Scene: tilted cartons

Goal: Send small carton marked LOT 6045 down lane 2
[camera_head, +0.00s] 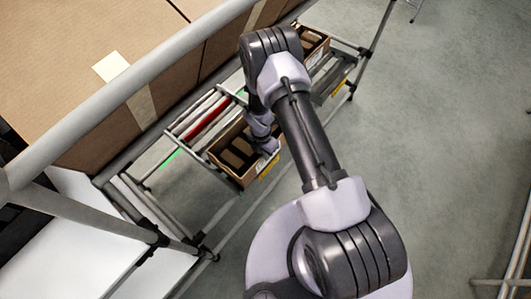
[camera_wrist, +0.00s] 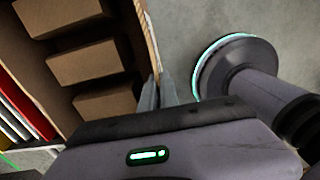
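An open brown box (camera_head: 218,163) sits tilted on the rack in the head view, with several small brown cartons inside. In the wrist view the same box (camera_wrist: 146,32) fills the left side. A far carton (camera_wrist: 65,15), a middle carton (camera_wrist: 85,64) and a near carton (camera_wrist: 107,101) lie in a row in it. No LOT mark is readable on any. My gripper (camera_wrist: 160,92) has its two grey fingertips close together at the box's right wall, beside the cartons. Whether the wall is between the fingers is unclear. In the head view my gripper is mostly hidden by my arm.
Metal-framed roller lanes with a red strip (camera_head: 208,120) and a green strip (camera_head: 171,160) lie left of the box. Another open box (camera_head: 316,45) stands farther along the rack. Large cartons (camera_head: 100,40) and a thick grey rail (camera_head: 110,98) fill the left.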

